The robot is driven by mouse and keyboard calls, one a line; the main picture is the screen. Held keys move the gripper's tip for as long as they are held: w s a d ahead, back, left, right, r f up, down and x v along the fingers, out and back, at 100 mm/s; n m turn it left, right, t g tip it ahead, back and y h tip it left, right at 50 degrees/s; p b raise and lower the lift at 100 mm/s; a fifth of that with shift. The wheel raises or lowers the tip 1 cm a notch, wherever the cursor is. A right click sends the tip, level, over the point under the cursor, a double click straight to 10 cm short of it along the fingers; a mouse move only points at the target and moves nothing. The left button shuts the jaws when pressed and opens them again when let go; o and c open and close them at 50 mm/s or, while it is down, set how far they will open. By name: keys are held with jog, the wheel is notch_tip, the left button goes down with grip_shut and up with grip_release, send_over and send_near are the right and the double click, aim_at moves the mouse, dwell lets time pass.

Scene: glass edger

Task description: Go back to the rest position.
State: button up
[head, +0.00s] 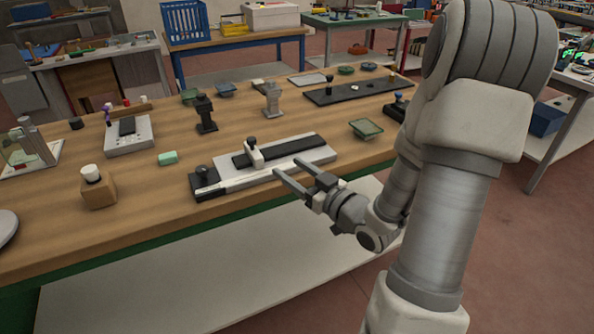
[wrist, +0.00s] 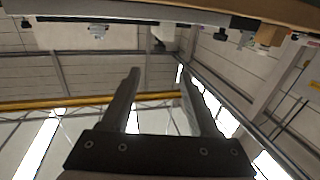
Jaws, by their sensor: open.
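My gripper (head: 285,174) is in front of the wooden workbench (head: 147,203), close to its front edge, its two fingers pointing toward the bench. The fingers are apart with nothing between them. They also show spread and empty in the wrist view (wrist: 160,80), against the ceiling and beams. In the head view the fingertips appear just beside the front of a white and black sliding fixture (head: 320,156). Whether they touch it I cannot tell.
A white shelf (head: 200,280) lies below. The floor at right is clear.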

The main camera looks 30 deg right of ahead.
jog(key=shift+s+d, duration=0.15)
jog(key=shift+s, duration=0.55)
